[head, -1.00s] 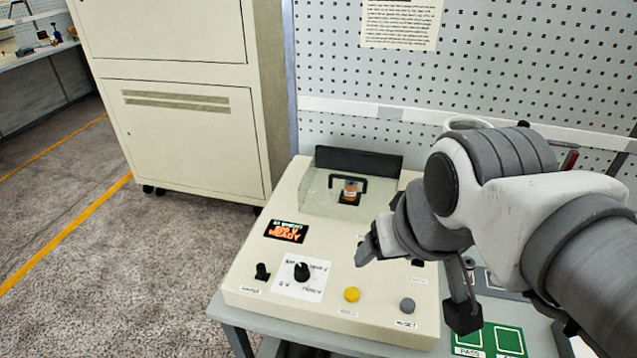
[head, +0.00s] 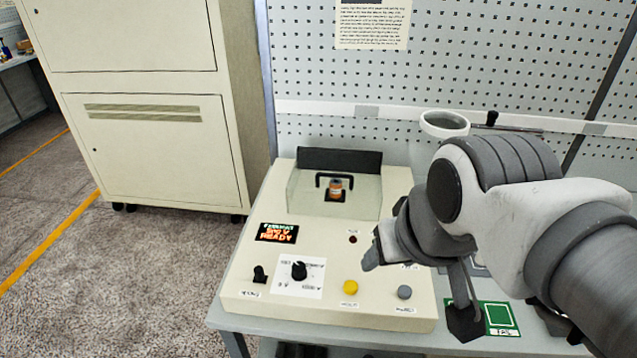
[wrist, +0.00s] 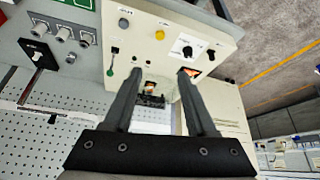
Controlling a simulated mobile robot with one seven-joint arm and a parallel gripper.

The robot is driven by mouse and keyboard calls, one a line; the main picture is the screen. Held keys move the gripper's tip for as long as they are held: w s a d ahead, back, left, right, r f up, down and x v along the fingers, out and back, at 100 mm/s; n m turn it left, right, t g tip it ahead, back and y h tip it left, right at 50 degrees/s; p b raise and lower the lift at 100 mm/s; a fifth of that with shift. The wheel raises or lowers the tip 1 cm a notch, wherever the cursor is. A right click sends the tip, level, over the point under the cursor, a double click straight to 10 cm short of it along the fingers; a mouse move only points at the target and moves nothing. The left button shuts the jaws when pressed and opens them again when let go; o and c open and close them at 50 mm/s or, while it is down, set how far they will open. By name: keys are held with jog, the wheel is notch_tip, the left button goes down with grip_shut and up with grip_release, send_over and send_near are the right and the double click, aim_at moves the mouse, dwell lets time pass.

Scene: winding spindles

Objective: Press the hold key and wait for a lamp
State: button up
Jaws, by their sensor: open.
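A cream test box (head: 325,305) stands on a grey bench. Its front has a yellow button (head: 350,287) and a grey button (head: 404,292); their labels are too small to read, so I cannot tell which is the hold key. A small dark red lamp (head: 353,239) looks unlit. The display (head: 276,233) shows orange text ending in "READY". My gripper (head: 418,290) is open and empty, above the right part of the box. In the wrist view my gripper (wrist: 161,72) has its fingers apart, with the yellow button (wrist: 160,35) and grey button (wrist: 123,22) beyond them.
A black knob (head: 299,270) and a toggle switch (head: 260,274) sit left of the buttons. A clear cover (head: 305,195) with a black handle encloses a small orange-labelled part (head: 335,188).

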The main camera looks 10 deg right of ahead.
grip_shut()
dwell(1.4)
